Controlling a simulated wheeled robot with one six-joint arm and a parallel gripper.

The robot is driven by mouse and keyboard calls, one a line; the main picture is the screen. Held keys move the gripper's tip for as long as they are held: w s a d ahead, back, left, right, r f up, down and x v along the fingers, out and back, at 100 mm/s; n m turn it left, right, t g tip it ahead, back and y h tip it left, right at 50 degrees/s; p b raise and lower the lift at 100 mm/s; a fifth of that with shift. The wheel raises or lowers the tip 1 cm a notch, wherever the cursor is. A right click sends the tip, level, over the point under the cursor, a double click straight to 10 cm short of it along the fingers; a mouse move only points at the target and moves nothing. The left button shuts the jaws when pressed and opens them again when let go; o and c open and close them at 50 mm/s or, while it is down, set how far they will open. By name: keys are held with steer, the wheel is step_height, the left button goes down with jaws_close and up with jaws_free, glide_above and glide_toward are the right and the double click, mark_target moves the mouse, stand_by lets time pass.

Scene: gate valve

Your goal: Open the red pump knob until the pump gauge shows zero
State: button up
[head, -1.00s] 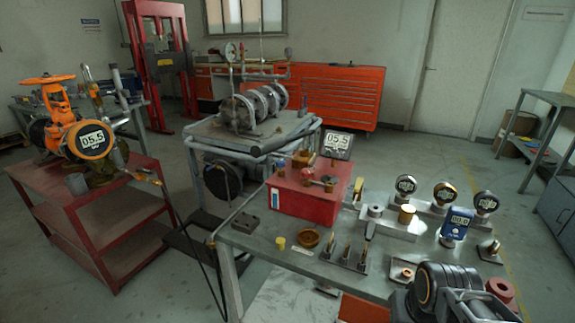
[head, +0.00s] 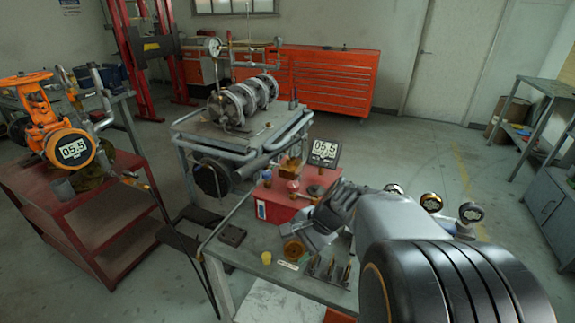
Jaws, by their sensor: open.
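The red pump (head: 270,207) is a red box on the near grey table. A small red knob (head: 293,187) stands on its top. The pump gauge (head: 325,152), a dark display behind the box, reads 05.5. My gripper (head: 322,210) is open, just right of the red box and knob. In this view it overlaps the box's right side and hides part of it. I see no contact with the knob. My arm covers much of the right of the table.
Small parts, including a yellow cap (head: 266,258) and a brown bowl (head: 294,249), lie at the table's front. A trolley (head: 235,140) with machinery stands behind.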

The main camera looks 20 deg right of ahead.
steer(key=w+d+r+m+t+y+p, duration=0.2)
steer(key=w+d+r+m+t+p, duration=0.15)
steer(key=d+r+m, duration=0.35)
steer(key=m+t+p, duration=0.3)
steer(key=m+t, duration=0.2)
steer(key=m, duration=0.3)
glide_toward(294, 184)
steer(key=x, duration=0.8)
steer(key=shift+a, duration=0.1)
steer(key=shift+w+a+f+g, duration=0.25)
steer(key=shift+w+a, duration=0.05)
steer(key=shift+w, duration=0.15)
steer(key=c, duration=0.9)
